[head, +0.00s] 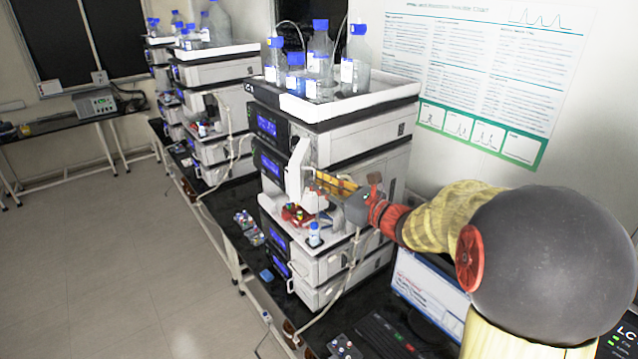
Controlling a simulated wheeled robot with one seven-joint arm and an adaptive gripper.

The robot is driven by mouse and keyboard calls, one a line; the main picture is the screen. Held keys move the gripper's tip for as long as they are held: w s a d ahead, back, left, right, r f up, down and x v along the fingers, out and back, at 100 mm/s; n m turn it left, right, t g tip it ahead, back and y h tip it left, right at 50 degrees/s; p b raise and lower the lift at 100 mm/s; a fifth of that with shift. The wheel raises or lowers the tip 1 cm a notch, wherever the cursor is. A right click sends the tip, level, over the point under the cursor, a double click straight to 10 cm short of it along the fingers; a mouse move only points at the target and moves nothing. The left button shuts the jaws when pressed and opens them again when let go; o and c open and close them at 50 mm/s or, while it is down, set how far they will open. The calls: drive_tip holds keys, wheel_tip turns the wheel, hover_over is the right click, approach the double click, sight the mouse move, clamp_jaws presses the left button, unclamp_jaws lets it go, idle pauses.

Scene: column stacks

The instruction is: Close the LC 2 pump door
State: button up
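The nearest column stack (360,146) stands on the dark bench, with blue-lit displays down its front. The small label on its top tray starts with "LC"; its number is too small to read surely. In its middle is an open bay, with an upright white part (294,172) at the front that may be a door seen nearly edge-on. My gripper (316,179) reaches in from the right, its yellow fingers at or close to this white part. Contact and finger gap cannot be made out. A second stack (218,73) stands farther back; I cannot tell which is LC 2.
Bottles with blue caps (320,60) stand in the top tray. Cables hang along the bench front. The floor (110,260) at left is clear.

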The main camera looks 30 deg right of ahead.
clamp_jaws()
idle(0.7)
